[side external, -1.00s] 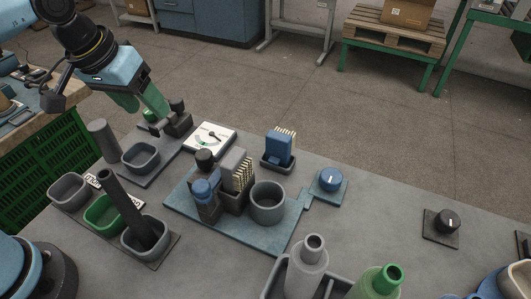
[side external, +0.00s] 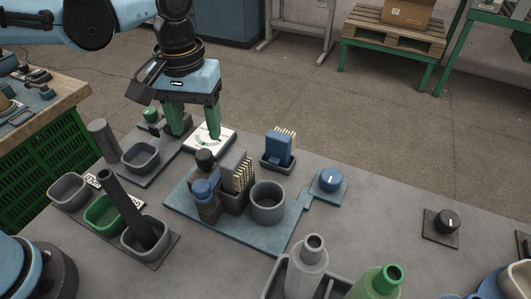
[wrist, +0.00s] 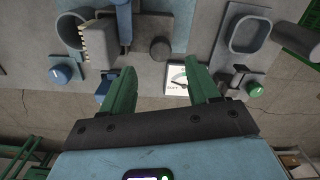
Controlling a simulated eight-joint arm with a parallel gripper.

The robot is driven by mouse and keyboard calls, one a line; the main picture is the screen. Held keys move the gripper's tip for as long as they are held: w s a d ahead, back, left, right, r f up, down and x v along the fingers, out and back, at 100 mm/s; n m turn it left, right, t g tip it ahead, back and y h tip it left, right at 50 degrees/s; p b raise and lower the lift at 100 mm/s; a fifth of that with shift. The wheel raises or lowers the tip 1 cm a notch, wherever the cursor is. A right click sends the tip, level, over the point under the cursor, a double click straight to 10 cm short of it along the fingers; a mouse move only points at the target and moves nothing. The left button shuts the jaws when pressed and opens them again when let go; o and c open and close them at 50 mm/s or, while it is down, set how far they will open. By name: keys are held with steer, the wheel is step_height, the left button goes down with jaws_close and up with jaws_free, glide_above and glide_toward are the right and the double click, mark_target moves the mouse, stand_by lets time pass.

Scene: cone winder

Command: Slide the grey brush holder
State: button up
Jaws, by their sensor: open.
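A grey brush with pale bristles (side external: 242,176) stands upright in a dark grey holder (side external: 236,203) on the blue plate (side external: 272,237). In the wrist view the bristles (wrist: 96,42) show at the upper left. My gripper (side external: 196,135) is open and empty, with its green fingers pointing down over the dial card, behind and to the left of the holder. In the wrist view my fingertips (wrist: 162,70) are spread wide, and the holder lies beyond and left of them. The holder's base is partly hidden by the blue-topped block.
Beside the holder stand a grey cup (side external: 268,203), a blue-topped block (side external: 204,193) and a black knob (side external: 205,159). A blue brush (side external: 279,151) in its tray stands behind. A white dial card (side external: 222,146) lies beneath my gripper.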

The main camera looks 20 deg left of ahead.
mark_target(202, 155)
steer(key=shift+f, duration=3.5)
jaws_close()
